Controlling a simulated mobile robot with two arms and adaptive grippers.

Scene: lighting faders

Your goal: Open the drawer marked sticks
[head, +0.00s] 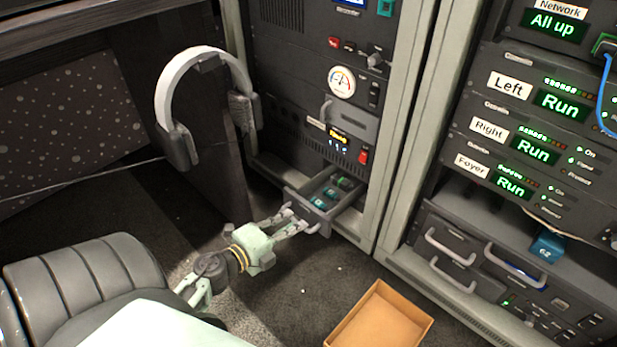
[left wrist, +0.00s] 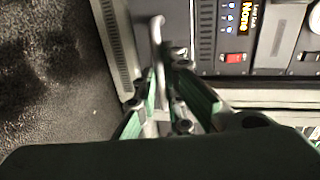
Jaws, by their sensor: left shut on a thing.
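A small drawer (head: 347,208) low in the left rack stands pulled out, with several teal and green sticks (head: 325,197) inside. I cannot read a label on it. My left gripper (head: 302,221) is at the drawer's front. In the left wrist view my left gripper (left wrist: 168,85) is shut on the drawer handle (left wrist: 157,38), a light bar beside the drawer's front edge. Its fingers hide part of the handle. My right gripper is not in view.
Another handled drawer (head: 352,118) is higher in the same rack. Headphones (head: 200,62) hang left of it. An open cardboard box (head: 378,322) sits on the floor, front right. A padded seat (head: 85,270) stands front left.

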